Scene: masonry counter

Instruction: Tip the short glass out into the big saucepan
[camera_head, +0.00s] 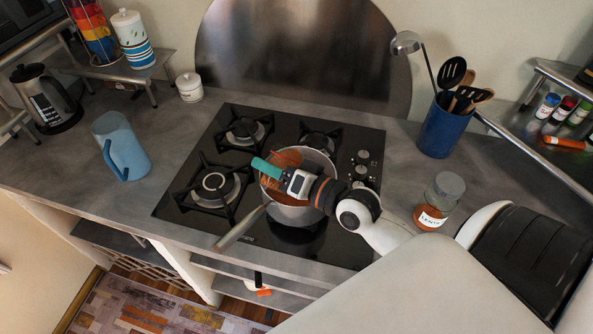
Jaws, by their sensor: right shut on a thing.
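The big saucepan (291,214) stands on the front right of the hob, its long handle pointing toward the front left. My right gripper (275,171) is over the saucepan's opening, coming in from the right. It is shut on the short glass (288,157), which looks reddish-brown and see-through and lies tilted over the pan. The gripper hides part of the glass and of the pan's rim. Reddish-brown stuff shows inside the pan's left side; I cannot tell how much is still in the glass. My left gripper is not in view.
A blue jug (121,150) stands left of the black hob (190,163). A labelled glass jar (437,200) stands right of it, close to my right arm. A blue utensil pot (442,130) and a small white lidded pot (189,88) stand farther back. The counter's front left is clear.

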